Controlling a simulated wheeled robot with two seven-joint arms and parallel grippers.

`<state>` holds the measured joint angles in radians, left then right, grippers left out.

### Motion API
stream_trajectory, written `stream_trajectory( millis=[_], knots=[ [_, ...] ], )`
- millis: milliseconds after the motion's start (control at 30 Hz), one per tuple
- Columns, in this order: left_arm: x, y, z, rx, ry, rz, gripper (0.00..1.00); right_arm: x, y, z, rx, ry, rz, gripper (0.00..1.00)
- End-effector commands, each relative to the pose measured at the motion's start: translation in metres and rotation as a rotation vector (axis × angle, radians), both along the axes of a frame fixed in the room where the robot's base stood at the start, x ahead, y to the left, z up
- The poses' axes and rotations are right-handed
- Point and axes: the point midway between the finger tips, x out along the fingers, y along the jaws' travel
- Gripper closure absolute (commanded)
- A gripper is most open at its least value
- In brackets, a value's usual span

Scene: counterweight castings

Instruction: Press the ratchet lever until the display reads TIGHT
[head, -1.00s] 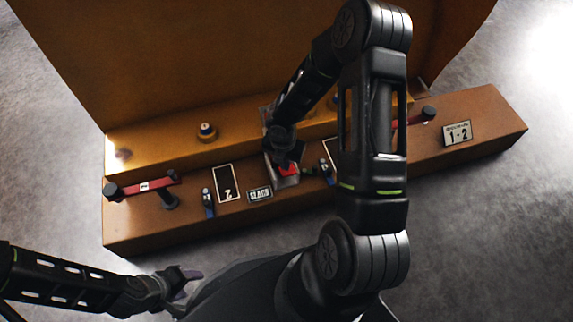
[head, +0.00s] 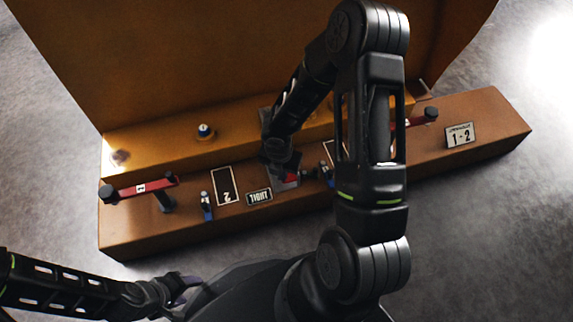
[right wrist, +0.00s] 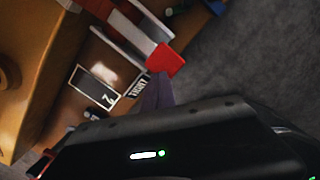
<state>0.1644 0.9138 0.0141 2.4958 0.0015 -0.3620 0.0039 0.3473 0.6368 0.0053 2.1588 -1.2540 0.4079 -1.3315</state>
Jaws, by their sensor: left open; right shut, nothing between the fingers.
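The display (head: 259,197) on the brown bench reads TIGHT. It also shows beside my fingers in the right wrist view (right wrist: 138,87). The ratchet lever has a red end (right wrist: 165,60) on a pale bar, and a little of its red (head: 291,177) shows in the head view under my right arm. My right gripper (right wrist: 157,92) is shut and empty, its purple fingertips close to the red end; whether they touch it I cannot tell. In the head view the right fingers are hidden behind the wrist. My left gripper (head: 190,284) is open and empty, in front of the bench.
A red bar with black knobs (head: 140,188) lies at the bench's left end, beside a plate marked 2 (head: 225,186) and a small blue-based clamp (head: 206,206). A 1-2 sign (head: 459,135) stands at the right. A tall brown panel (head: 200,60) rises behind.

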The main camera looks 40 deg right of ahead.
Motion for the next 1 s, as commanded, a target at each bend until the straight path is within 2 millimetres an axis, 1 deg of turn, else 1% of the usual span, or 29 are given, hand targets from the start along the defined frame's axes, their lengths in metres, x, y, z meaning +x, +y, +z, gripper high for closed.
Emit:
stream_trajectory(
  millis=[33, 333, 500, 533, 667, 733, 833, 900, 1000],
  knots=[
    [-0.001, 0.000, -0.008, 0.001, 0.003, 0.000, 0.48, -0.002, 0.003, -0.003, 0.000, 0.001, 0.001, 1.00],
    [0.001, 0.001, -0.010, 0.004, 0.002, 0.003, 0.48, -0.003, 0.003, -0.005, 0.000, 0.001, -0.001, 1.00],
    [0.006, 0.005, -0.012, 0.012, -0.010, 0.016, 0.48, -0.003, 0.003, -0.006, 0.000, 0.002, -0.001, 1.00],
    [0.008, 0.006, -0.010, 0.014, -0.014, 0.019, 0.48, -0.003, 0.003, -0.003, 0.000, 0.001, -0.001, 1.00],
    [0.006, 0.006, 0.003, 0.015, -0.006, 0.022, 0.48, -0.004, 0.004, 0.021, -0.001, -0.001, -0.002, 1.00],
    [0.009, 0.008, 0.011, 0.017, -0.013, 0.028, 0.48, -0.005, 0.005, 0.035, 0.000, -0.003, -0.002, 1.00],
    [0.005, 0.006, 0.022, 0.012, -0.005, 0.018, 0.48, -0.006, 0.007, 0.054, 0.000, -0.004, -0.002, 1.00],
    [0.004, 0.005, 0.028, 0.009, -0.002, 0.013, 0.48, -0.007, 0.008, 0.064, 0.000, -0.003, -0.001, 1.00],
    [0.002, 0.002, 0.034, 0.006, 0.001, 0.008, 0.48, -0.008, 0.009, 0.075, 0.000, -0.004, -0.003, 1.00]
  ],
)
